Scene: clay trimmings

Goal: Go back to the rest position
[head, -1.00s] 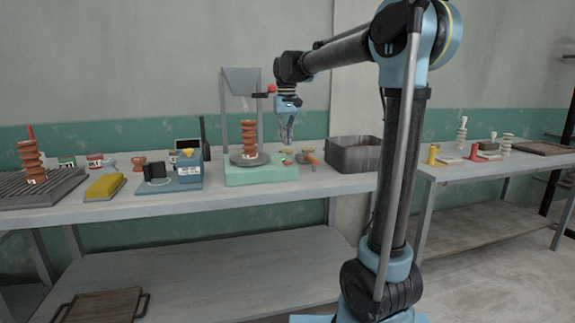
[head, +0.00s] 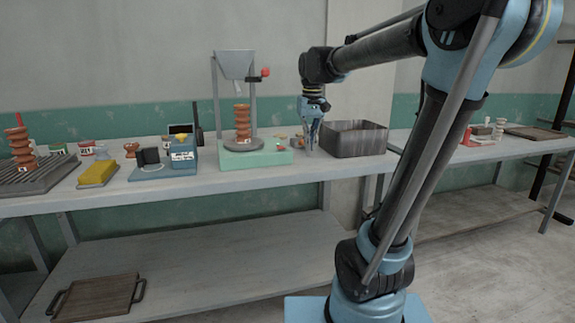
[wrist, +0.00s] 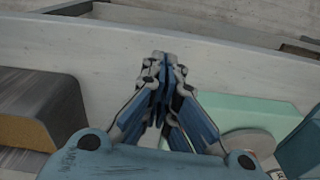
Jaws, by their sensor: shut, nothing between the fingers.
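My gripper (head: 311,143) hangs fingers down over the bench in the head view, just left of the dark bin and right of the green machine base. In the wrist view my gripper (wrist: 160,65) shows with its fingertips together and nothing between them. My arm reaches in from the right, its upper part folded across the upper right of the head view.
The bench (head: 110,205) carries a dark bin (head: 355,140), a hopper stand (head: 236,66) with a ribbed brown clay piece (head: 242,122), a blue scale (head: 182,158), a yellow sponge (head: 98,174) and a ridged rack (head: 40,178). A tray (head: 98,296) lies on the lower shelf.

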